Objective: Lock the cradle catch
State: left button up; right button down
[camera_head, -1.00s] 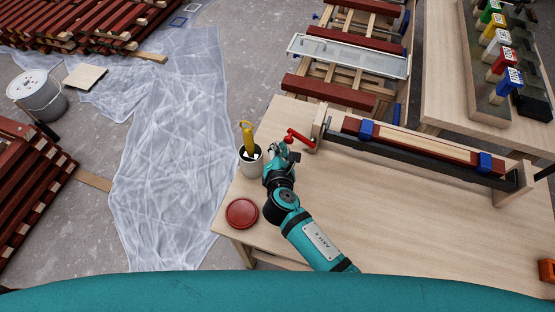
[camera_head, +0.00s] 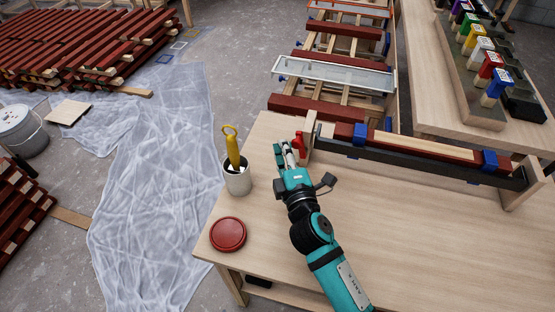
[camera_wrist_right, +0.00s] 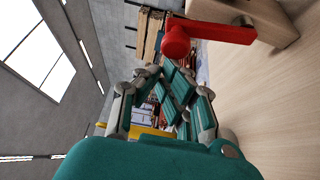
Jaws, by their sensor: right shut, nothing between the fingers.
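The cradle (camera_head: 425,155) is a long dark rail with wooden end blocks, lying along the back of the workbench. It carries a red and bare-wood batten (camera_head: 430,146) held by blue clamps (camera_head: 360,134). The red catch lever (camera_head: 299,142) is at the cradle's left end, partly hidden by my right gripper. In the right wrist view, the lever (camera_wrist_right: 215,32) runs from the wooden block to a round red knob. My right gripper (camera_head: 287,150) is shut and empty just left of the lever; in the wrist view its fingers (camera_wrist_right: 168,92) are below the knob, seemingly apart from it. My left gripper is not in view.
A white cup (camera_head: 238,182) with a yellow-handled tool stands left of my right gripper. A red round lid (camera_head: 228,234) lies near the bench's left edge. The workbench (camera_head: 440,240) front is clear. A rack with red battens stands behind it.

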jog(key=shift+s+d+r+m+t+b, duration=0.15)
jog(key=shift+d+m+t+b, duration=0.15)
jog(key=shift+m+b, duration=0.2)
jog(key=shift+s+d+r+m+t+b, duration=0.1)
jog(key=shift+d+m+t+b, duration=0.1)
jog(key=shift+d+m+b, duration=0.3)
jog(key=shift+a, duration=0.15)
jog(key=shift+s, duration=0.1)
jog(key=v, duration=1.2)
